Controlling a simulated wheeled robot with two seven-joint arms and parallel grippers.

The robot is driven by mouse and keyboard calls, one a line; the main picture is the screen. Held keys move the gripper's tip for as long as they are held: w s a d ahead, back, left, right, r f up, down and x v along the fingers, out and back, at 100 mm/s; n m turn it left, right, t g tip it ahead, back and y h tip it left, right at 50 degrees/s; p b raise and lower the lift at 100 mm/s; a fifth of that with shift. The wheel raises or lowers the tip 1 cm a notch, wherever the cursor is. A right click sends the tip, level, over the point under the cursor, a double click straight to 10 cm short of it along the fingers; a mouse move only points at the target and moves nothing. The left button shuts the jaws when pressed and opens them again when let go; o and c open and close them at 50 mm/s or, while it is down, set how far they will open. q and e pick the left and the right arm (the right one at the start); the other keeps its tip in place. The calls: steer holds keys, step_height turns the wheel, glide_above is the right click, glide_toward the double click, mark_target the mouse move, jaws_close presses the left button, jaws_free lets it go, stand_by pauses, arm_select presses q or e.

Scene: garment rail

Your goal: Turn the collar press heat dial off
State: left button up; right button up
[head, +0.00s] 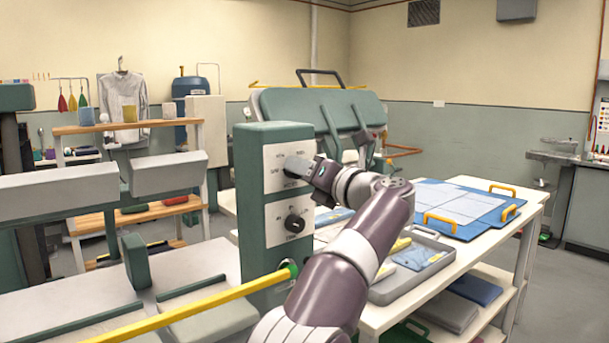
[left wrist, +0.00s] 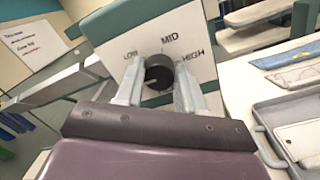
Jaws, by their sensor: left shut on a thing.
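A green control box (head: 249,207) with a white front panel stands at the middle of the head view. It carries an upper dial, mostly hidden there by my left gripper (head: 305,168), and a lower black dial (head: 294,223). In the left wrist view, the black heat dial (left wrist: 158,72) sits on a white panel marked LOW, MID and HIGH. My left gripper's two fingers (left wrist: 158,92) stand on either side of this dial and are shut on it. I cannot tell clearly which mark the dial points to. My right gripper is not in view.
A yellow bar (head: 190,312) runs to the box's lower side. Green and grey press parts (head: 160,172) stand to the left. A white table (head: 535,199) on the right holds a grey tray (head: 420,278) and a blue board (head: 480,230) with yellow handles. Open floor lies beyond.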

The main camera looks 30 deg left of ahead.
arm_select(q)
steer(key=shift+f, duration=0.25)
steer(key=o, duration=1)
steer(key=shift+r, duration=0.1)
steer(key=shift+o, duration=0.2)
steer(key=b+v, duration=0.1)
steer(key=v, duration=1.1)
steer(key=shift+d, duration=0.35)
steer(key=shift+s, duration=0.15)
